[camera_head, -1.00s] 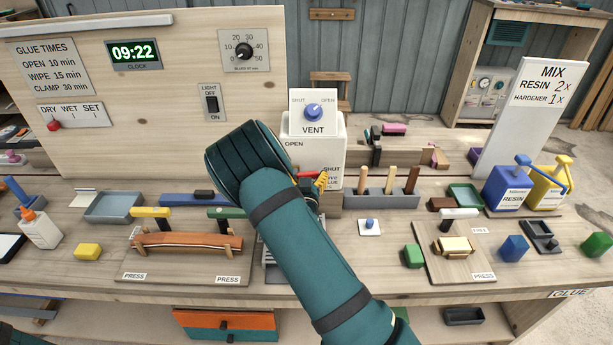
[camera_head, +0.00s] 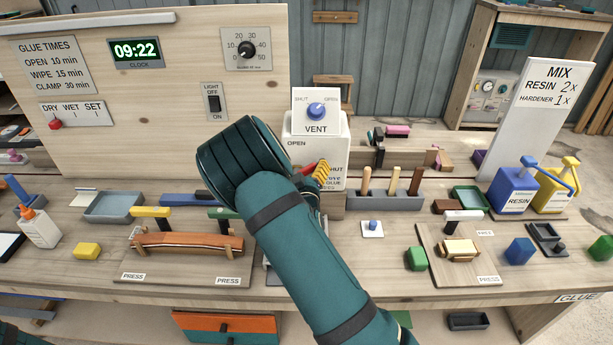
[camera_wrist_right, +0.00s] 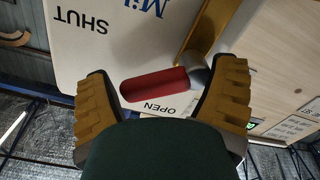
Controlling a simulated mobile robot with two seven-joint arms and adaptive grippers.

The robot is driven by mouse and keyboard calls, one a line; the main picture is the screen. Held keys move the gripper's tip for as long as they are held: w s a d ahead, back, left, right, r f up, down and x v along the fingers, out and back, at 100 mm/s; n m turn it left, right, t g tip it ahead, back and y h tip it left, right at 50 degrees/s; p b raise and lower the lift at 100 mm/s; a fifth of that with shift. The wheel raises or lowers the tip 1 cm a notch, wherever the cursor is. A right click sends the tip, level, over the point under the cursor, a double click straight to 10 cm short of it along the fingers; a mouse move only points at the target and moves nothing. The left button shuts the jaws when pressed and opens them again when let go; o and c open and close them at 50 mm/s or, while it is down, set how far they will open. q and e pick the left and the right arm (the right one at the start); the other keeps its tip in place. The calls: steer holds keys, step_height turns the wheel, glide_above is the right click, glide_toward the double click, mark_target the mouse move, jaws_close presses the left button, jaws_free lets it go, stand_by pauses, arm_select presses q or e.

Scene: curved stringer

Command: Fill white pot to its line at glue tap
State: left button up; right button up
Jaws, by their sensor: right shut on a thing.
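The white glue tank (camera_head: 300,160) stands at the back middle of the bench, with OPEN and SHUT marks on its front. Its red tap handle (camera_head: 309,168) slants in front of it. My right gripper (camera_head: 323,174) is shut on this handle. In the right wrist view the red handle (camera_wrist_right: 155,85) lies between the yellow fingers (camera_wrist_right: 163,108), beside the word OPEN, with SHUT farther off. The spout's lower part and the place under it are hidden by my right arm. I cannot see the white pot or its line. My left gripper is out of view.
A blue VENT knob (camera_head: 316,110) tops the tank. A grey tool holder (camera_head: 385,201) stands right of it, with a small white pad (camera_head: 372,229) in front. A clamped wooden piece (camera_head: 188,243) lies left of my arm.

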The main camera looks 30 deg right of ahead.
steer(key=shift+w+d+r+n, duration=0.1)
steer(key=shift+d+r+n, duration=0.1)
steer(key=shift+r+n, duration=0.7)
steer(key=o, duration=1)
steer(key=shift+s+a+f+n, duration=0.25)
steer(key=shift+s+a+n, duration=0.05)
steer(key=shift+s+a, duration=0.1)
steer(key=v, duration=1.1)
steer(key=shift+f, duration=0.15)
